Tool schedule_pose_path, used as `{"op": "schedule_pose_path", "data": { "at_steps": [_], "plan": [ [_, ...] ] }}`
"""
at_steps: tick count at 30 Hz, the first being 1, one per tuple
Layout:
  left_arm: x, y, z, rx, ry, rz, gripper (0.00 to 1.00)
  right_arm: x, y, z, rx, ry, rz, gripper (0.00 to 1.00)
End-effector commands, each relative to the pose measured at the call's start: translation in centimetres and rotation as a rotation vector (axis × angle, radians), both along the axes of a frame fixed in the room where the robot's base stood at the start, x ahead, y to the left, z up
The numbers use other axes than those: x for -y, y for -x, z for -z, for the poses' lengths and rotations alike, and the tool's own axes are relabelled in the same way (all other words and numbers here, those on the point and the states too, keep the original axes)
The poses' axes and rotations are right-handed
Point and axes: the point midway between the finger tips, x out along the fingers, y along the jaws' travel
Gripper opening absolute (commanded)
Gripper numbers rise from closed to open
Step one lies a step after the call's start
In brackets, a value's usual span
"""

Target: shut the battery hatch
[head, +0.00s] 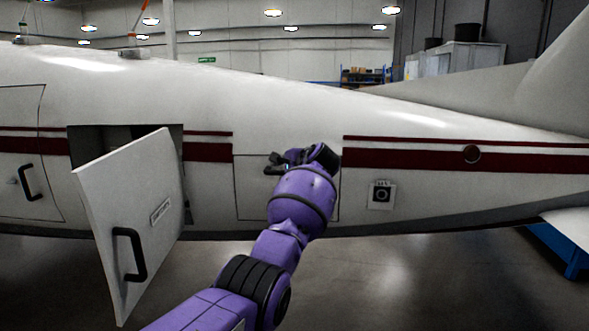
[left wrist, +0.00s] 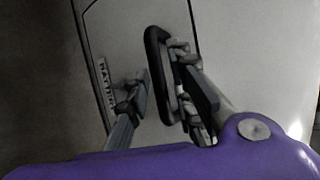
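The battery hatch (head: 250,200) is a small white panel low on the fuselage, and it looks flush with the skin around it. In the left wrist view its panel (left wrist: 125,45) carries a label reading BATTERY and a black D-shaped handle (left wrist: 154,65). My left gripper (head: 293,160) is in front of this hatch and hides part of it in the head view. In the left wrist view the gripper (left wrist: 166,85) has its fingers apart, one on each side of the handle bar; contact is unclear. My right gripper is not in view.
A larger white door (head: 130,205) with a black handle stands open on the left, swung outward from a dark opening. A shut panel with a black handle (head: 27,182) is at the far left. A blue stand (head: 560,250) is at right. The floor below is clear.

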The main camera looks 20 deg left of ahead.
Motion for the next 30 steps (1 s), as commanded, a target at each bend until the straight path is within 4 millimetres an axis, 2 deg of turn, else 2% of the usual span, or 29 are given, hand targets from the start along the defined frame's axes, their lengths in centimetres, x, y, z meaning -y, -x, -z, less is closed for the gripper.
{"op": "schedule_pose_path", "data": {
  "at_steps": [12,18,30],
  "plan": [
    [4.8,4.3,-2.9,0.005,0.001,0.002,0.21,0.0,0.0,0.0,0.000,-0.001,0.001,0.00],
    [5.6,5.1,-3.3,0.003,0.001,0.001,0.21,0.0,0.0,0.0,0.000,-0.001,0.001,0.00],
    [5.6,5.1,-3.4,0.003,0.001,0.001,0.21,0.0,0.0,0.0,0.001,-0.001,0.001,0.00]
  ]
}}
